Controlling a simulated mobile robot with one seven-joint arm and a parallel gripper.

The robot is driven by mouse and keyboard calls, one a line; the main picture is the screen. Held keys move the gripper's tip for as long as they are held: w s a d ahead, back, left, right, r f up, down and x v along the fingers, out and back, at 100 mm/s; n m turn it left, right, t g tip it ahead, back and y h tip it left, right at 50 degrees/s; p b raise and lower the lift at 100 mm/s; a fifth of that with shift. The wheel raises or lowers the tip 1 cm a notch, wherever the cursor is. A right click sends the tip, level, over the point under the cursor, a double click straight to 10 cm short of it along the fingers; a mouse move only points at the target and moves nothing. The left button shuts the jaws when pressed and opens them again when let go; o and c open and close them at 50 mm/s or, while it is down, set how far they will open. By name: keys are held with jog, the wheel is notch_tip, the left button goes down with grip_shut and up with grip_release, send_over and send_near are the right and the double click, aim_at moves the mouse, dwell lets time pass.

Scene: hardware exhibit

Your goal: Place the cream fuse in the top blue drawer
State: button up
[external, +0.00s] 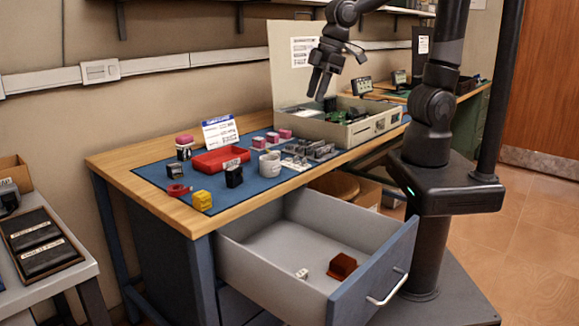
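The top blue drawer (385,270) of the workbench is pulled well out. Its grey inside shows from above. A small cream-white piece (302,274) lies on the drawer floor near the front; it looks like the cream fuse, but it is too small to be sure. A red-brown block (342,266) lies to its right in the drawer. My gripper (320,94) points down, high above the back of the bench by the open case, well away from the drawer. No object shows between its fingers. Their spacing is too small in the picture to judge.
On the blue mat (262,190) stand a red tray (220,160), a white cup (270,164), a yellow block (202,200) and several small parts. A cream case (362,132) with a raised lid stands behind. A side table (75,262) with black items is at left.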

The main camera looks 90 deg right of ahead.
jog(key=s+d+r+m+t, duration=0.1)
jog(key=s+d+r, duration=0.2)
jog(key=s, duration=0.3)
jog(key=s+d+r+m+t, duration=0.1)
jog(key=s+d+r+m, duration=0.1)
jog(key=s+d, duration=0.3)
jog(key=shift+s+r, duration=0.55)
jog(key=shift+s, duration=0.5)
jog(key=shift+o, duration=0.2)
